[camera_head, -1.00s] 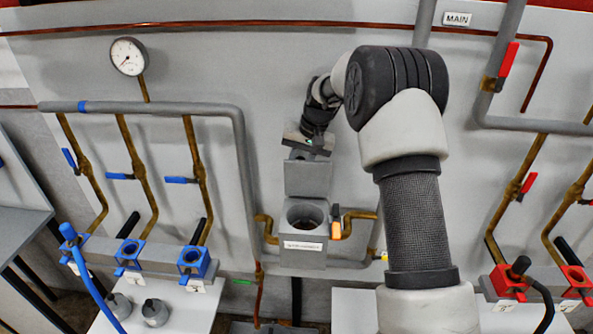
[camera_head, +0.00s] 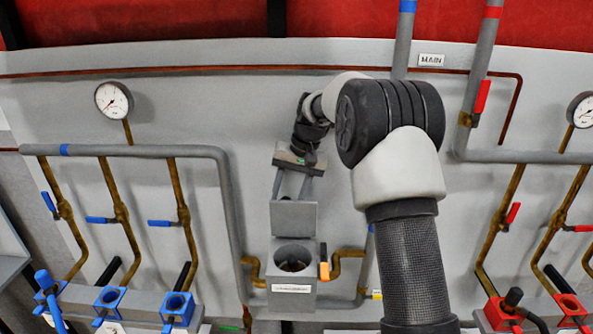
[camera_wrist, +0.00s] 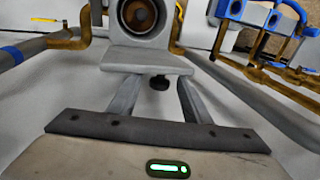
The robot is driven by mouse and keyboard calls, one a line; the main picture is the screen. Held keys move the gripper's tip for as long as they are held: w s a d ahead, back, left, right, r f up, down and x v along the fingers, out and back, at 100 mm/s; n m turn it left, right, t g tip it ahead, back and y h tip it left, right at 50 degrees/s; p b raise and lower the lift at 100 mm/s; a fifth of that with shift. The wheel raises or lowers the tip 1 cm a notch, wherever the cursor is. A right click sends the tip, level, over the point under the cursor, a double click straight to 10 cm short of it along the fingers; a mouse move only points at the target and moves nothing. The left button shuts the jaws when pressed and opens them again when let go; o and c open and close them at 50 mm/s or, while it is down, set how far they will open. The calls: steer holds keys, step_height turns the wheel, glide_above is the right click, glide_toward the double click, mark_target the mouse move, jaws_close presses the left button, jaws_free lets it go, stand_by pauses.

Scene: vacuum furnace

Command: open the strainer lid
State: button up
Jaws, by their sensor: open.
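The strainer (camera_head: 292,291) is a grey box on the wall pipe with a round dark opening on top; the opening also shows in the wrist view (camera_wrist: 138,14). Its flat grey lid (camera_head: 293,217) stands up behind the opening, swung open. In the wrist view the lid (camera_wrist: 147,58) has a small dark knob (camera_wrist: 159,82) on the side towards me. My gripper (camera_head: 291,196) is above the lid with its two fingers spread and pointing down at it. In the wrist view the knob lies between the fingertips (camera_wrist: 160,93), with no finger visibly touching it.
An orange-handled valve (camera_head: 324,262) sits right of the strainer on a brass pipe. A grey pipe (camera_head: 228,200) runs down the wall at left. Blue valves (camera_head: 110,300) are at lower left, red ones (camera_head: 505,306) at lower right. The wall around my gripper is clear.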

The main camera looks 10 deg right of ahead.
steer(key=v, duration=1.1)
steer(key=s+r+n+t+h, duration=0.1)
steer(key=s+r, duration=0.3)
steer(key=s, duration=0.5)
steer(key=s+r+t+h, duration=0.1)
steer(key=s+r, duration=0.3)
steer(key=s, duration=0.4)
steer(key=s+d+f+t, duration=0.1)
steer(key=s+f, duration=0.2)
steer(key=s, duration=0.6)
steer(key=s+d+f+n+t, duration=0.1)
steer(key=s+f, duration=0.2)
steer(key=s, duration=0.7)
steer(key=shift+f+h, duration=0.4)
